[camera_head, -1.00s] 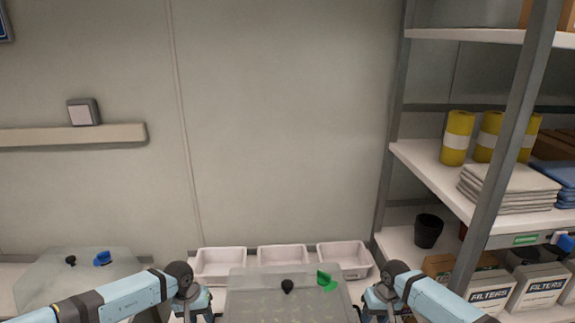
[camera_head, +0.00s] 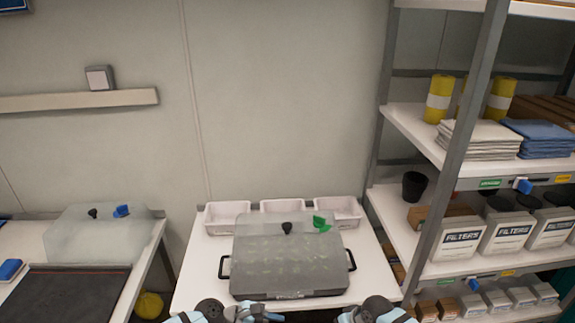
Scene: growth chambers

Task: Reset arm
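My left arm's end (camera_head: 240,312) shows at the bottom edge, just in front of the tray with a clear lid. My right arm's end (camera_head: 376,311) shows at the bottom edge to the right of it. Both are cut off by the picture's edge, and I cannot make out the fingertips or anything held. The lidded tray (camera_head: 288,262) has a black knob, a green clip and black side handles. It sits on a white table (camera_head: 200,272) and looks apart from both arms.
Several white bins (camera_head: 226,217) stand in a row behind the tray. At left are another clear lid (camera_head: 95,238) and a dark mat (camera_head: 62,294) on a second table. A metal shelf (camera_head: 455,150) with boxes and cloths stands close on the right.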

